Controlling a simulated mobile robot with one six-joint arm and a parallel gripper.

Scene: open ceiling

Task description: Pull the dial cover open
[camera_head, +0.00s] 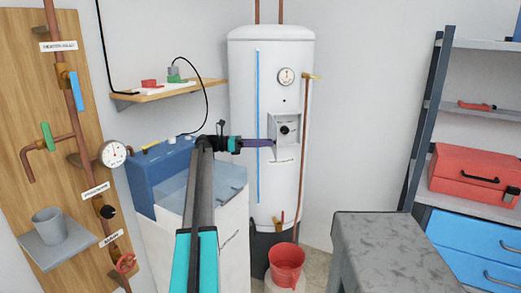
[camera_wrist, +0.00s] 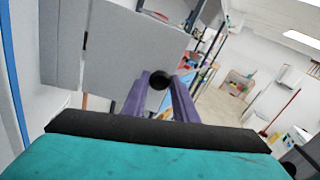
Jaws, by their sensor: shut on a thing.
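The dial housing (camera_head: 291,117) is a pale grey box on the front of the white water heater (camera_head: 240,95). A dark round dial (camera_head: 287,130) shows in it. My gripper (camera_head: 274,144) reaches the housing's lower left from the left, its purple fingers level. In the wrist view, the fingers (camera_wrist: 160,84) close around a small black round knob, next to a flat grey panel (camera_wrist: 120,50) that looks like the dial cover. The knob's attachment to the panel and how far the cover stands open are hard to tell.
A gauge (camera_head: 286,76) sits above the housing and a copper pipe (camera_head: 304,140) runs down its right. A blue box (camera_head: 160,175) and white cabinet (camera_head: 235,240) stand below my arm. A red bucket (camera_head: 287,265) and grey workbench (camera_head: 385,250) are lower right.

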